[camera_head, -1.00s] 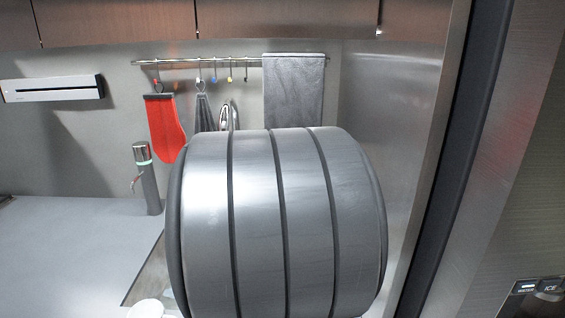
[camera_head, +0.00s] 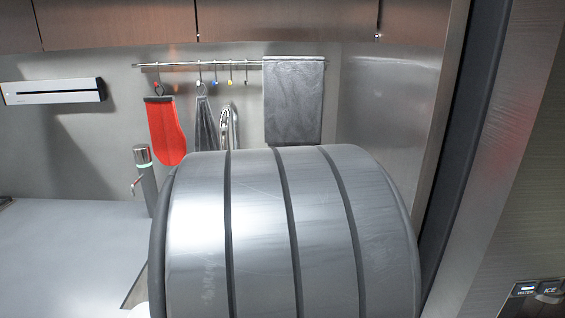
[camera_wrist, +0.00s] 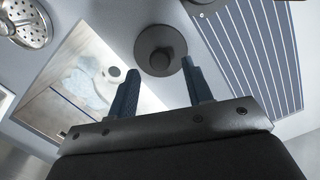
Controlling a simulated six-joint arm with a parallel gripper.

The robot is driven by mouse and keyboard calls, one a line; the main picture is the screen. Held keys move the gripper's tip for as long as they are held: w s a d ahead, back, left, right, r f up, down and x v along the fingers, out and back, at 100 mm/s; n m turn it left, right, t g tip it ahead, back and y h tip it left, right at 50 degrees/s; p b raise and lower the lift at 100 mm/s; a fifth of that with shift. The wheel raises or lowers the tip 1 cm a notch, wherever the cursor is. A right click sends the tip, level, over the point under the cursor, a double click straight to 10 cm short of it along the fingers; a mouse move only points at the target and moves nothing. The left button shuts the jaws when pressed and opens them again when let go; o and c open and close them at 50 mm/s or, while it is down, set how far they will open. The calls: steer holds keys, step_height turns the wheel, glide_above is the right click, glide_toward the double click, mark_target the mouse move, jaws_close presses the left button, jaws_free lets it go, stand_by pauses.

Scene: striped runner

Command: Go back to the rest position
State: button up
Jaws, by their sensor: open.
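My gripper (camera_wrist: 160,66) shows in the wrist view with its two dark fingers spread apart and nothing between them that I can see held. A dark round object with a knob (camera_wrist: 160,48), like a lid, lies beyond the fingertips on the grey counter. The gripper is apart from it, as far as I can tell. In the head view my own grey arm link fills the middle and hides the gripper and much of the counter.
The striped runner (camera_wrist: 250,50) lies at the right of the wrist view. A sink (camera_wrist: 75,85) with pale items is at the left, and a perforated metal piece (camera_wrist: 28,25) at top left.

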steer(key=f, duration=0.3)
steer(key=shift+s+d+f, duration=0.1)
steer(key=shift+d+f, duration=0.1)
steer(key=shift+f, duration=0.05)
step_height(320, 180, up, 4)
steer(key=s+d+r, duration=0.5)
steer(key=d+r, duration=0.2)
steer(key=d, duration=0.4)
steer(key=w+a+f, duration=0.4)
steer(key=w+f, duration=0.3)
steer(key=w, duration=0.4)
steer(key=w+a+f, duration=0.3)
steer(key=w+f, duration=0.4)
steer(key=w, duration=0.5)
steer(key=shift+a+f, duration=0.25)
steer(key=shift+a, duration=0.15)
